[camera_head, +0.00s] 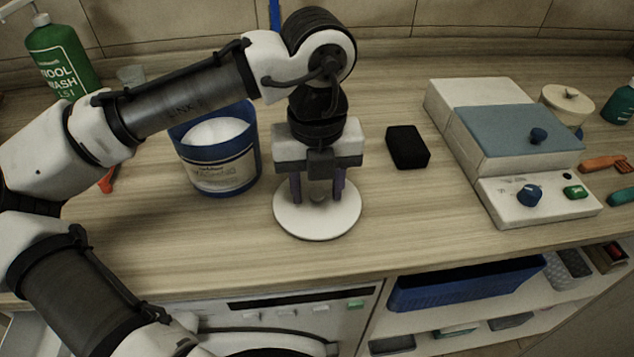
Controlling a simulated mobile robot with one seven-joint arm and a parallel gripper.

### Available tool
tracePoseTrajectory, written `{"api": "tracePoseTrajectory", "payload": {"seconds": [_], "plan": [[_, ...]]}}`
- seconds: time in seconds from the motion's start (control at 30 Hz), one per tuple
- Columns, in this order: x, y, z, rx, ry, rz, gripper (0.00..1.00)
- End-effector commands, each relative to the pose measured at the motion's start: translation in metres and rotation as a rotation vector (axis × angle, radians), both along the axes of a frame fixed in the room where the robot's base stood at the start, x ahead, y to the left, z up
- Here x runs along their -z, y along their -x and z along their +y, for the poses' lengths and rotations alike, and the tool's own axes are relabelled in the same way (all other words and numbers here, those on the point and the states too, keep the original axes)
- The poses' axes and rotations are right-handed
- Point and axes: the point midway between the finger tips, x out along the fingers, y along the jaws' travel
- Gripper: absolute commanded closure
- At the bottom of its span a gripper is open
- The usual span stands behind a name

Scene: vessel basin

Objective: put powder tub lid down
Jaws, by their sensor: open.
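The powder tub lid (317,224), a round white disc, lies on the wooden counter just right of the tub. My gripper (318,196) points down over the lid with its two fingers apart, one on each side of the lid's small central knob. The fingers are open; whether they touch the lid is hard to tell. The blue powder tub (222,177) stands uncovered to the left, with white powder inside and a pale label on its front. My arm hides part of the tub's rim.
A black block (407,147) lies right of my gripper. A white device with a blue-grey cover (515,130) stands further right, beside a cream lidded pot (567,105). A green wool wash bottle (61,58) stands at the back left. The counter's front edge is close to the lid.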

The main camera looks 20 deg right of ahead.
Motion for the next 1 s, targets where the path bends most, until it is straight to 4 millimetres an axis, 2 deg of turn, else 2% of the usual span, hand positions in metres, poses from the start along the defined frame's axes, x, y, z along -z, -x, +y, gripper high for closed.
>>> {"api": "tracePoseTrajectory", "payload": {"seconds": [0.17, 0.4, 0.6, 0.8, 1.0], "plan": [[-0.020, 0.000, -0.001, 0.001, 0.003, -0.001, 0.57], [-0.073, 0.000, -0.001, 0.002, 0.003, -0.001, 0.57], [-0.109, 0.000, 0.000, -0.003, -0.001, -0.002, 0.57], [-0.122, 0.000, 0.000, -0.001, 0.000, -0.001, 0.57], [-0.123, 0.000, 0.000, -0.001, 0.001, 0.000, 0.57]]}}
